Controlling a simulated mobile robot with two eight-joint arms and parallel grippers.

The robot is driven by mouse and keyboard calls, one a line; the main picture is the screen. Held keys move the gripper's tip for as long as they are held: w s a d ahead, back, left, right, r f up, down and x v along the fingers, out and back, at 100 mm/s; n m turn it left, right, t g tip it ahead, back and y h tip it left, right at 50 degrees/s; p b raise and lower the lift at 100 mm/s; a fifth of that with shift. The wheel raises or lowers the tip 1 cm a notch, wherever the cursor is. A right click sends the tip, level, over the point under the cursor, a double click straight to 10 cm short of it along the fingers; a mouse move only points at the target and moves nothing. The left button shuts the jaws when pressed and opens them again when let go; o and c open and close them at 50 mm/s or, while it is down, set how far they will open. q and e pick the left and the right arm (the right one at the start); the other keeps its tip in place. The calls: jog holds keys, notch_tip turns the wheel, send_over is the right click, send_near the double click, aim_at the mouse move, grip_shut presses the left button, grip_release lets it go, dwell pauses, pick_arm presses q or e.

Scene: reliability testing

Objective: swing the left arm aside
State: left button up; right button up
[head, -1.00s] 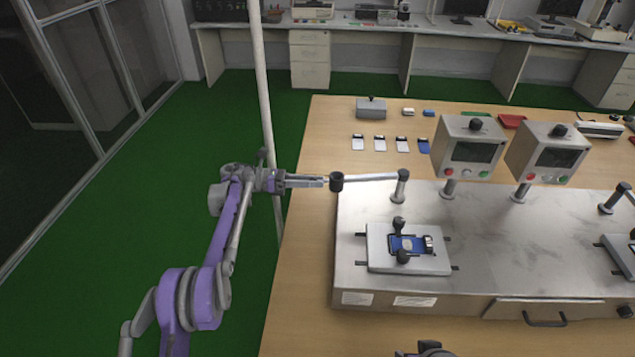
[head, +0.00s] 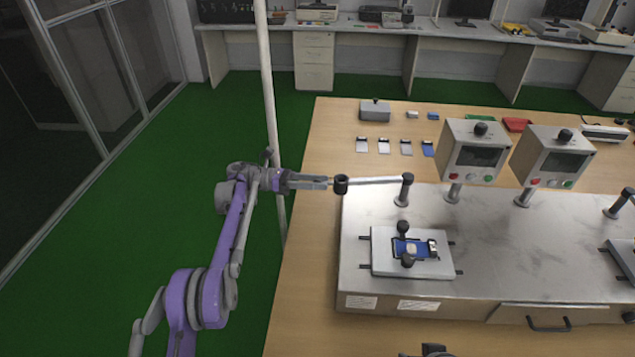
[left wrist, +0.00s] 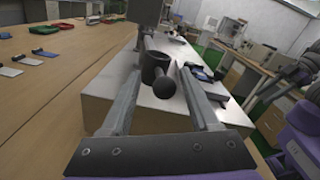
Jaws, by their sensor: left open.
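My left arm is purple and grey and comes in from the left in the head view. Its gripper (head: 318,183) is at the left edge of the wooden table, pointing right at the black end (head: 341,184) of a swing lever (head: 380,180) on the metal test station. In the left wrist view the two fingers (left wrist: 163,112) are spread apart, with the black cylinder and ball of the lever end (left wrist: 160,80) showing between them. I cannot tell whether the fingers touch it. A small dark part at the bottom edge of the head view may be my right arm; no right gripper fingers show.
The metal station (head: 480,230) carries a fixture plate (head: 385,262) with a blue phone-like device (head: 412,248) and two control boxes with screens. Several small flat devices and a grey box (head: 375,110) lie behind it. Green floor is open to the left.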

pick_arm(q)
jog(key=a, duration=1.1)
jog(key=shift+w+p, duration=0.15)
jog(key=shift+p, duration=0.3)
jog(key=shift+d, duration=0.1)
